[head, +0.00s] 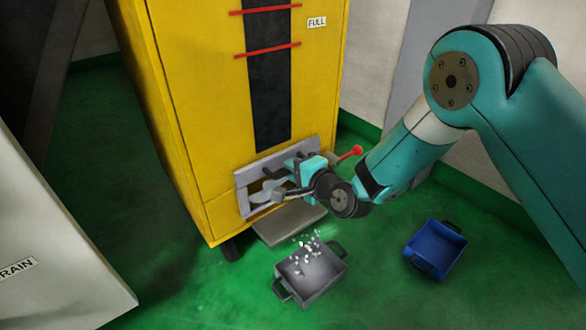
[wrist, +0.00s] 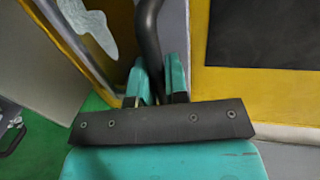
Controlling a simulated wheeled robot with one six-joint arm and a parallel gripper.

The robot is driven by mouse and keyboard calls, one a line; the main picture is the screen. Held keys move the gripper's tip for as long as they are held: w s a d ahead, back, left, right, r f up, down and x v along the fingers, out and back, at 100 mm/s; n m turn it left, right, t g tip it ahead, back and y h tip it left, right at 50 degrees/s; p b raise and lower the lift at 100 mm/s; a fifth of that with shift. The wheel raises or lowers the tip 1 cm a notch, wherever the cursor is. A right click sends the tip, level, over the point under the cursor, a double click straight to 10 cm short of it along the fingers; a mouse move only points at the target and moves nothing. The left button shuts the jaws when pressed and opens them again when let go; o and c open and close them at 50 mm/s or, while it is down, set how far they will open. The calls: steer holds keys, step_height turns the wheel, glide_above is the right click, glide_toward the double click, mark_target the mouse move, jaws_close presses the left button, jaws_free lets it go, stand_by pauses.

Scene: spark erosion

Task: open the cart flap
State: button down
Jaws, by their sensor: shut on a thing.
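The tall yellow cart (head: 205,100) stands upright with a grey framed flap area (head: 245,178) low on its front. An opening there shows something pale inside, and my gripper and wrist cover part of it. My gripper (head: 292,187) is at the front of this area. In the wrist view my gripper's teal fingers (wrist: 157,78) are shut on a dark curved handle bar (wrist: 149,35). A pale, jagged shape (wrist: 88,28) shows at upper left, beside the bar. How far the flap stands open I cannot tell.
A lever with a red knob (head: 356,151) sticks out right of the flap. A grey tray (head: 318,285) with white bits in or above it stands on the green floor below. A blue bin (head: 437,248) stands to its right. A white cabinet (head: 45,240) is at left.

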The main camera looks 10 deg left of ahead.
step_height(320, 180, up, 5)
steer(key=p, duration=0.3)
steer(key=shift+r, duration=0.15)
steer(key=c, duration=1.1)
jaws_free()
steer(key=shift+f, duration=0.2)
steer(key=shift+c, duration=0.2)
steer(key=b+v, duration=0.6)
steer(key=v, duration=1.1)
steer(key=shift+d, duration=0.2)
steer(key=shift+s+r, duration=0.1)
